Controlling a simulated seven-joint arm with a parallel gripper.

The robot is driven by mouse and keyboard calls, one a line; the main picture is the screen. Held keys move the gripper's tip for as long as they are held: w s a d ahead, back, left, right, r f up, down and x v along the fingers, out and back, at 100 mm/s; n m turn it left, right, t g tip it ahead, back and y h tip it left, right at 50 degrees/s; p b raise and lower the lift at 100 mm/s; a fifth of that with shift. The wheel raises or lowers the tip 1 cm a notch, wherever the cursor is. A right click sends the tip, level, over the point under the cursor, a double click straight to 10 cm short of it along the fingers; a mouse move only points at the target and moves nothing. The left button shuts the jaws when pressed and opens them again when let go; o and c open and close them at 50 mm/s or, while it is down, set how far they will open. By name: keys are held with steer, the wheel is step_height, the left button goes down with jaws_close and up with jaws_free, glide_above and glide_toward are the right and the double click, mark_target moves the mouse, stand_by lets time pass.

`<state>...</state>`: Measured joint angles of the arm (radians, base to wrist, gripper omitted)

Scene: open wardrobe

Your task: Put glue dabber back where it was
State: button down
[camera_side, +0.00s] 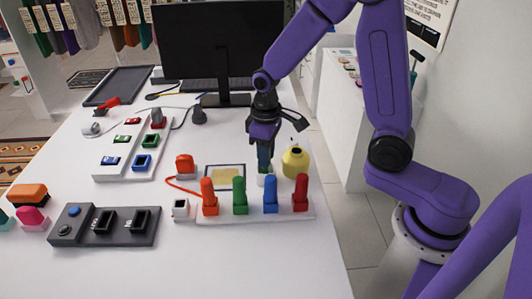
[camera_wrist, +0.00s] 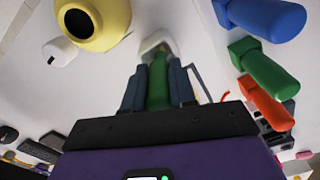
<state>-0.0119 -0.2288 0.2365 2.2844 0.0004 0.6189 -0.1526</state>
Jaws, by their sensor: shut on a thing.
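My gripper (camera_side: 264,158) points down over the right part of the table, shut on the green handle of the glue dabber. The green handle (camera_wrist: 158,88) shows between the two dark fingers in the wrist view. A white piece (camera_wrist: 156,42) is at the fingertips; the side view shows it low, near the table top (camera_side: 262,180). I cannot tell whether it is the dabber's head or a holder around it. The yellow glue pot (camera_side: 295,163), with a dark round opening, stands just right of the gripper; it also shows in the wrist view (camera_wrist: 92,22).
Orange (camera_side: 209,198), green (camera_side: 239,196), blue (camera_side: 270,195) and red (camera_side: 300,193) handled pieces stand in a row in front of the gripper. A framed yellow pad (camera_side: 225,178) lies to its left. A monitor (camera_side: 220,45) stands behind.

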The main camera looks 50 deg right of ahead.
steer(key=shift+f, duration=0.15)
steer(key=c, duration=0.9)
jaws_free()
step_height(320, 180, up, 12)
steer(key=shift+r, duration=0.15)
steer(key=shift+s+a, duration=0.2)
steer(key=shift+s, duration=0.25)
steer(key=s+f+n, duration=0.1)
steer(key=s+n, duration=0.1)
steer(key=s, duration=0.5)
steer(key=s+d+f+n, duration=0.1)
steer(key=s+f+n, duration=0.1)
steer(key=s, duration=0.6)
steer(key=s+f+n, duration=0.1)
steer(key=s+n, duration=0.3)
steer(key=s, duration=0.3)
steer(key=shift+s+d+f, duration=0.25)
steer(key=shift+s+d, duration=0.05)
steer(key=shift+d, duration=0.1)
